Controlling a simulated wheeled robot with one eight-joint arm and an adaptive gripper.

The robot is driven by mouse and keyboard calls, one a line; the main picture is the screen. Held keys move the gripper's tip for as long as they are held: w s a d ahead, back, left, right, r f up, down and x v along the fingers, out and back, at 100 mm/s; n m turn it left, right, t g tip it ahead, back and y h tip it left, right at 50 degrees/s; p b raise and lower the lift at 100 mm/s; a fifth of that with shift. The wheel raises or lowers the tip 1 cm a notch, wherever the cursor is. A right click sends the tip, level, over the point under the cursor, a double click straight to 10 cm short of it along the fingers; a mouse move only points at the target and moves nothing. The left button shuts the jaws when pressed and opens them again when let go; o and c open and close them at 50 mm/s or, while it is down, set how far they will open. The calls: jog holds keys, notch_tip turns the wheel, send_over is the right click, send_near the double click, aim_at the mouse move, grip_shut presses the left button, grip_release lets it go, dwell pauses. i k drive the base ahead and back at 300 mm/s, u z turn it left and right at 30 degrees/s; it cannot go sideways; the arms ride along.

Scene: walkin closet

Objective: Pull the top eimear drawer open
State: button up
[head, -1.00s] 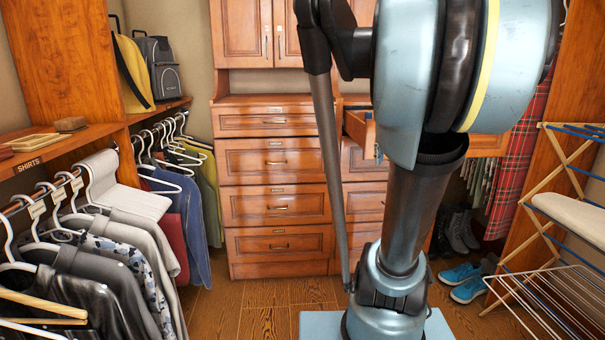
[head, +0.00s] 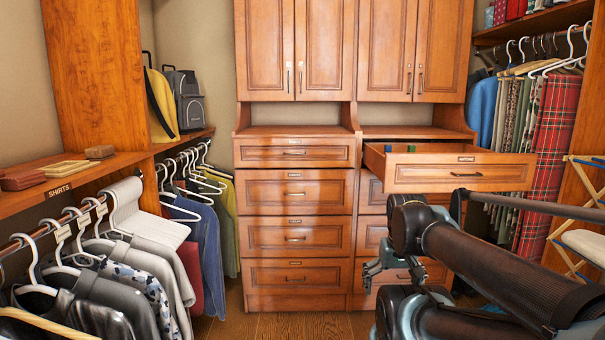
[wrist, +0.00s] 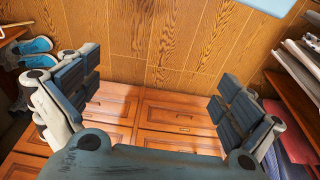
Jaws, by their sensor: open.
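The top left drawer (head: 294,153) is closed. The small labels are too small to read, so I cannot tell which drawer is the eimear one. My gripper (head: 374,271) is below the open drawer, in front of the lower right drawers, apart from the open drawer's handle (head: 466,174). In the wrist view my gripper (wrist: 155,95) is open and empty, its pads wide apart, with the floor and lower drawer fronts beyond.
Hanging shirts (head: 130,260) and a shelf (head: 30,200) line the left side. A folding drying rack (head: 580,225) stands at the right, beside a hanging red plaid cloth (head: 553,140). Wooden floor (head: 262,325) shows before the dresser. Blue shoes (wrist: 36,52) lie on the floor.

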aim_at(248, 153)
jog(key=u, duration=0.05)
jog(key=k, duration=0.5)
jog(key=z, duration=0.4)
jog(key=i, duration=1.1)
jog(key=u, duration=2.15)
